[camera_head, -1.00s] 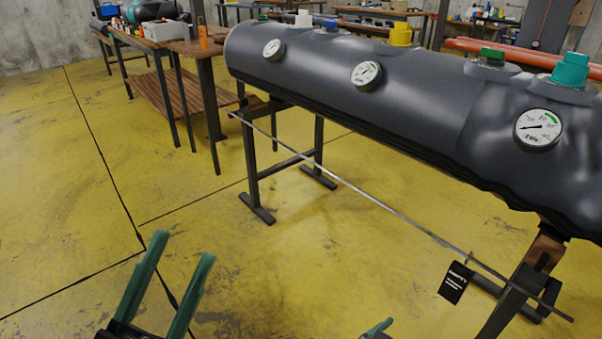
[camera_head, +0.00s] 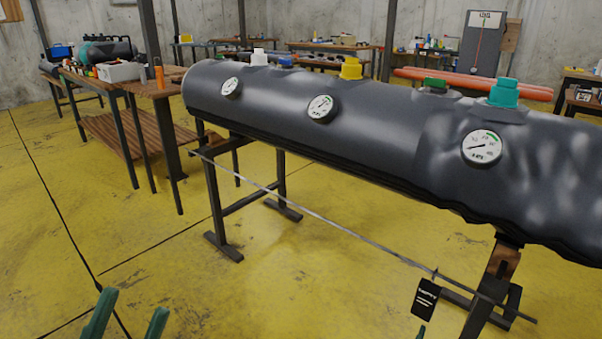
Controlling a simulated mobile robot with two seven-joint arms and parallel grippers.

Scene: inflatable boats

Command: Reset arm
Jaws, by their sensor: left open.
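My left gripper (camera_head: 128,318) shows at the bottom left of the head view. Its two green fingers are apart, with only yellow floor between them, so it is open and empty. Only a small green tip of my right gripper (camera_head: 421,332) shows at the bottom edge, below the black tag; the rest is out of frame. Both grippers appear in front of the long dark grey inflatable tube (camera_head: 390,125), which rests on a metal stand. No contact with it shows.
The tube carries gauges (camera_head: 482,147), a teal valve cap (camera_head: 504,92) and a yellow one (camera_head: 351,68). A black tag (camera_head: 425,297) hangs near the right stand leg (camera_head: 482,300). A wooden table (camera_head: 155,90) stands at the left. The yellow floor (camera_head: 60,210) at left is clear.

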